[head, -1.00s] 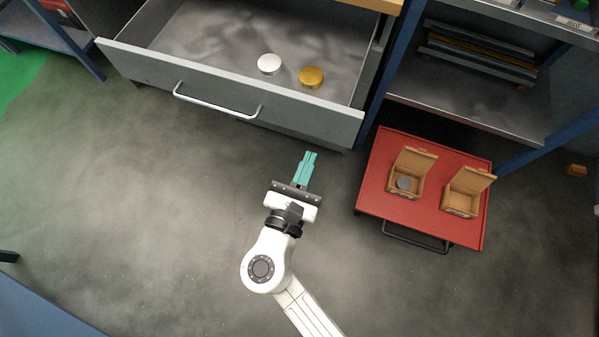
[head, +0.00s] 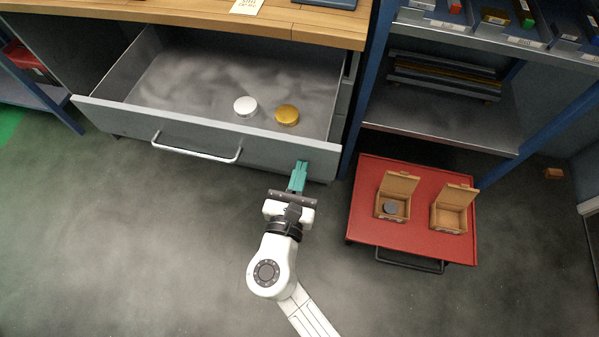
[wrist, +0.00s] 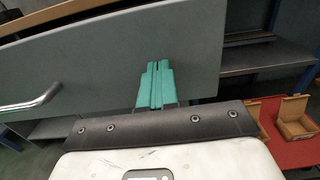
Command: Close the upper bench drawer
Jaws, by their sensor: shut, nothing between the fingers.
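The upper bench drawer (head: 215,146) is grey and stands pulled out from under the wooden bench top. My gripper (head: 300,168) has teal fingers, shut and empty, at the right part of the drawer front, right of the handle. In the wrist view the shut fingers (wrist: 156,72) overlap the drawer front (wrist: 110,62); I cannot tell whether they touch it. The handle (wrist: 32,102) shows at the left there.
A red cart (head: 415,238) with two open cardboard boxes (head: 392,196) (head: 452,208) stands to the right of my gripper. A blue-framed shelf (head: 440,125) stands behind it. The floor left of my arm is clear.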

